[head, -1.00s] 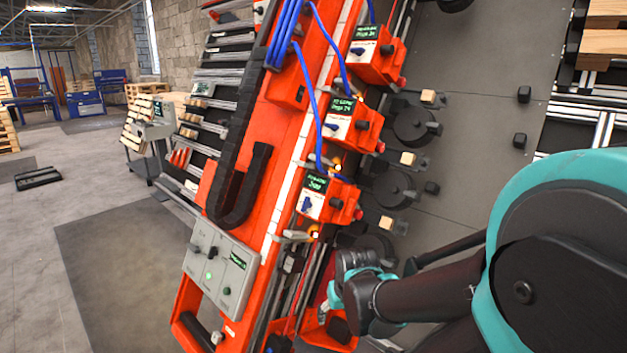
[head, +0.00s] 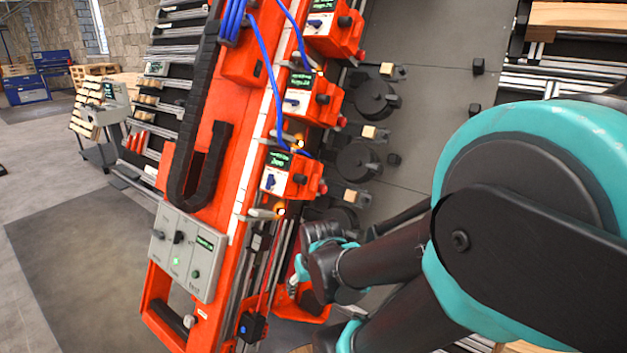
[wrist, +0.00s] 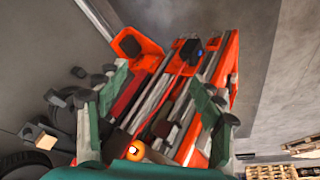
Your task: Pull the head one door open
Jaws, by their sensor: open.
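Three orange head boxes with small green-lettered displays, dark knobs and blue levers run along the orange gantry beam (head: 235,185) in the head view. The nearest box (head: 290,176) is lowest; the middle box (head: 315,100) and far box (head: 335,30) are above it. Their lettering is too small to tell which is head one, and I cannot make out a separate door. My gripper (wrist: 158,82) is open and empty in the wrist view, its fingers spread over the rails. An orange lamp (wrist: 135,151) glows low between them. My arm partly hides the gantry's lower end.
A grey control panel (head: 187,251) with a green light is on the beam's near end. Black round rollers (head: 358,160) and wooden blocks are right of the boxes. Blue cables (head: 265,75) hang over the beam. Floor at left (head: 80,270) is clear.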

